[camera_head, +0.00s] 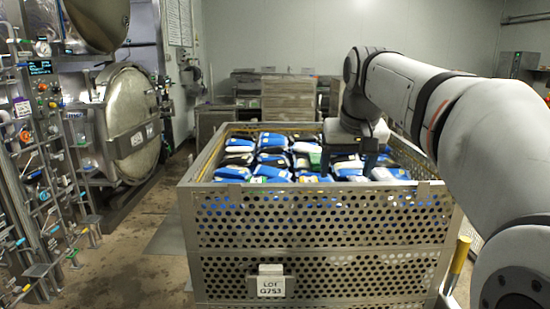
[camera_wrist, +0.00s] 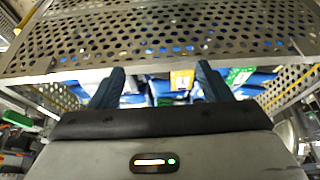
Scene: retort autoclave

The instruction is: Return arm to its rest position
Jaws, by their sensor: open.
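My arm reaches in from the right in the head view and bends down over a perforated metal basket (camera_head: 320,225). My gripper (camera_head: 343,165) points down at the pouches inside the basket's right half. In the wrist view my gripper (camera_wrist: 158,85) shows two dark blue fingers spread apart with nothing held between them. Blue, white and black pouches (camera_head: 265,160) fill the basket in rows. Some pouches (camera_wrist: 180,82) show beyond the fingers in the wrist view. Whether the fingertips touch a pouch is hidden.
A round steel autoclave door (camera_head: 130,125) and a rack of pipes and valves (camera_head: 40,170) stand at the left. Stacked crates (camera_head: 288,98) stand behind. Floor (camera_head: 140,260) shows free left of the basket.

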